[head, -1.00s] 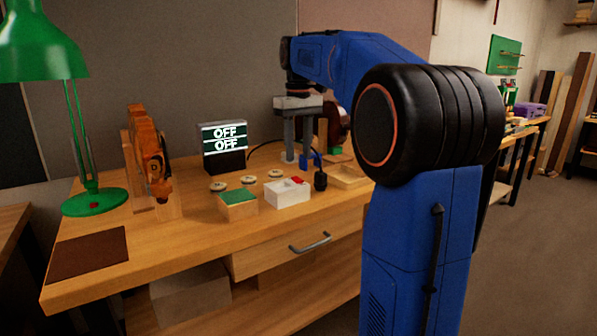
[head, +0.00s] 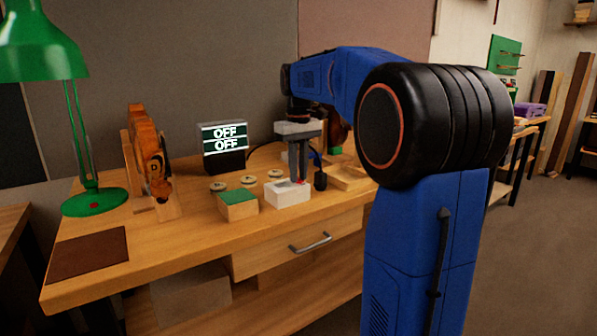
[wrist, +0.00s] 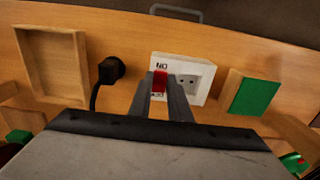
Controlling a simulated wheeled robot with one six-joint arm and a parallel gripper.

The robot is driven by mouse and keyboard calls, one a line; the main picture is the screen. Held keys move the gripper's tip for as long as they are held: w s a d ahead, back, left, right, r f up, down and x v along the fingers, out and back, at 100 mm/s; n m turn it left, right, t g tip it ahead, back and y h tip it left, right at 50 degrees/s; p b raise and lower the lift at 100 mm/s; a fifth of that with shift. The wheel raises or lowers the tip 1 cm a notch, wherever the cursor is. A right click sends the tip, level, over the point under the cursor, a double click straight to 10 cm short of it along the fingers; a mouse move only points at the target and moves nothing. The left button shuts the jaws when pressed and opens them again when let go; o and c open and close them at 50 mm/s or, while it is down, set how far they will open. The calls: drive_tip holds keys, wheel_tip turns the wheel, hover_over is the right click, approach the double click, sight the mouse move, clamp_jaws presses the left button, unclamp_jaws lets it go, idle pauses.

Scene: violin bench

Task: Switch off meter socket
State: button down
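The meter socket is a white box (head: 287,193) on the bench. My gripper (head: 299,182) points straight down over the socket's right side. In the wrist view its fingertips (wrist: 160,82) stand apart on either side of the red switch; I cannot tell whether they touch it.
A black plug (wrist: 111,69) with its cord stands beside the socket. A wooden tray (wrist: 55,70) lies beyond it. A green-topped block (head: 238,205) is on the socket's other side. Several small discs (head: 248,180), a violin (head: 148,155) and a green lamp (head: 92,200) are farther left.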

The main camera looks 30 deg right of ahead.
drive_tip(key=shift+w+g, duration=0.25)
drive_tip(key=shift+g, duration=0.5)
drive_tip(key=shift+w+g, duration=0.2)
drive_tip(key=shift+g, duration=0.55)
drive_tip(key=c, duration=1.6)
unclamp_jaws()
drive_tip(key=shift+c, duration=0.2)
drive_tip(key=shift+r, duration=0.15)
